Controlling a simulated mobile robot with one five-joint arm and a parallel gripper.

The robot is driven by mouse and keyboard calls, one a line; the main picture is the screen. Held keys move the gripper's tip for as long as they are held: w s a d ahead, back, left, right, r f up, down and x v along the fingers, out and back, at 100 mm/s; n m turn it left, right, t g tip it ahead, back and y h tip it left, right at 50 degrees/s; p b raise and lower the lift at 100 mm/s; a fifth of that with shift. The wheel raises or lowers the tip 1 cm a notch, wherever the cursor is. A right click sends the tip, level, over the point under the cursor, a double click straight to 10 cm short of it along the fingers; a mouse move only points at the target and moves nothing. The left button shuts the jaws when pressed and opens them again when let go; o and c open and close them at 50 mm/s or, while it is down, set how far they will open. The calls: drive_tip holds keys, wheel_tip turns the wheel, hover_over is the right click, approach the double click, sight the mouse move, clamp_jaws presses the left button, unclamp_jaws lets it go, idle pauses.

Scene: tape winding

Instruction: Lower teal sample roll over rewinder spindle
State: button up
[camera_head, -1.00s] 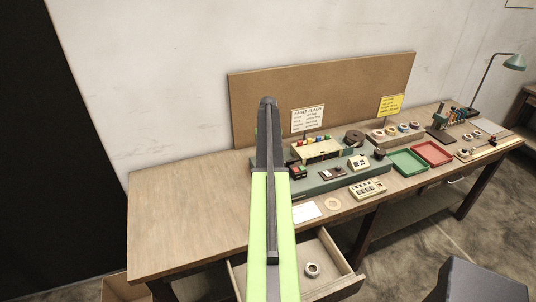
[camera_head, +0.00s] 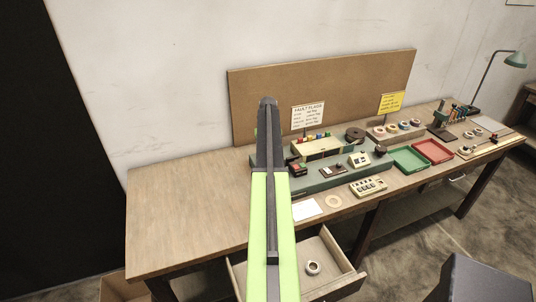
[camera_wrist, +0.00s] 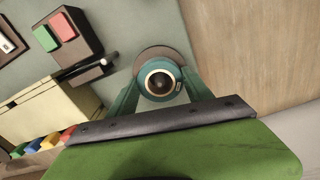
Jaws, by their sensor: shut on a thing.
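In the wrist view the teal sample roll (camera_wrist: 160,64) is seen end-on, a teal ring with a pale core and a dark centre. My gripper (camera_wrist: 158,80) is shut on it, with a teal finger on either side. A round grey-brown disc shows partly behind the roll, on the grey-green bench unit (camera_wrist: 120,20). I cannot make out the spindle, nor tell whether the roll is around it or above it. In the head view my arm hides the roll and the gripper.
Beside the roll lie a dark box with red and green buttons (camera_wrist: 64,28) and a cream rack with coloured flags (camera_wrist: 50,115). Bare wooden tabletop (camera_wrist: 250,40) is on the other side. An open drawer (camera_head: 340,285) holds another roll (camera_head: 313,267).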

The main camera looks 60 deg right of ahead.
drive_tip(key=shift+f+b, duration=0.3)
drive_tip(key=shift+f, duration=0.1)
drive_tip(key=o, duration=1.7)
drive_tip(key=shift+o, duration=0.2)
drive_tip(key=shift+r, duration=0.1)
wheel_tip(320, 180, up, 7)
drive_tip(key=p, duration=0.7)
